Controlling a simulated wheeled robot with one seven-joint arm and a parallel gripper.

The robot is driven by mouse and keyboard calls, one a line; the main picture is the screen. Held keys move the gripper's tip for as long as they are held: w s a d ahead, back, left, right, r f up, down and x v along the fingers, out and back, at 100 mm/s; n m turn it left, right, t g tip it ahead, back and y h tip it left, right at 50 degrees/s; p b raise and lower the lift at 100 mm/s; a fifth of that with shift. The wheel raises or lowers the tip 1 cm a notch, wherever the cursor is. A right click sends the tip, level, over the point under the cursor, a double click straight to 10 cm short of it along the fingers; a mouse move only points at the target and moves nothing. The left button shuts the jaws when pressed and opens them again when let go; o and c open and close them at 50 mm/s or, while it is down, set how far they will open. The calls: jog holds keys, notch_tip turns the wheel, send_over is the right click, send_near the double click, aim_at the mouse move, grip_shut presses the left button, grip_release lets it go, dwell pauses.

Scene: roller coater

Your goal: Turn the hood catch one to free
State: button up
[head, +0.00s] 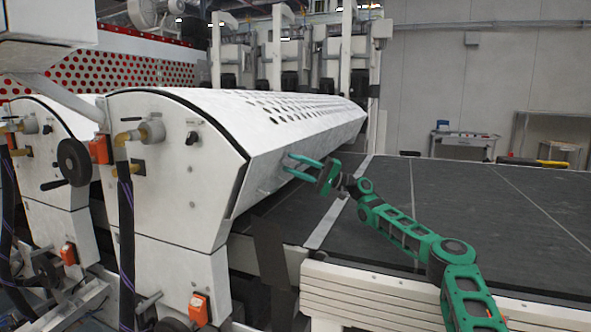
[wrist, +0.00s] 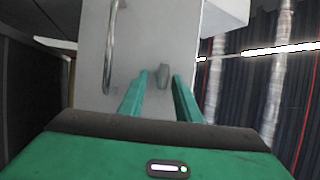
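The hood catch (wrist: 163,76) shows in the wrist view as a small grey upright tab on the hood's white face. My gripper (wrist: 161,78) is open, with one green finger on each side of the catch's lower end. I cannot tell whether the fingers touch it. In the head view my gripper (head: 288,163) reaches to the sloping front of the white hood (head: 250,130). The catch is too small or hidden to make out there.
A curved metal handle (wrist: 110,45) is on the hood to the left of the catch in the wrist view. The dark conveyor bed (head: 465,200) lies under my arm and is clear. A trolley (head: 462,143) stands far back by the wall.

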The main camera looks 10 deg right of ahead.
jog(key=v, duration=0.7)
jog(key=shift+d+f, duration=0.2)
jog(key=shift+d, duration=0.1)
jog(key=shift+w, duration=0.1)
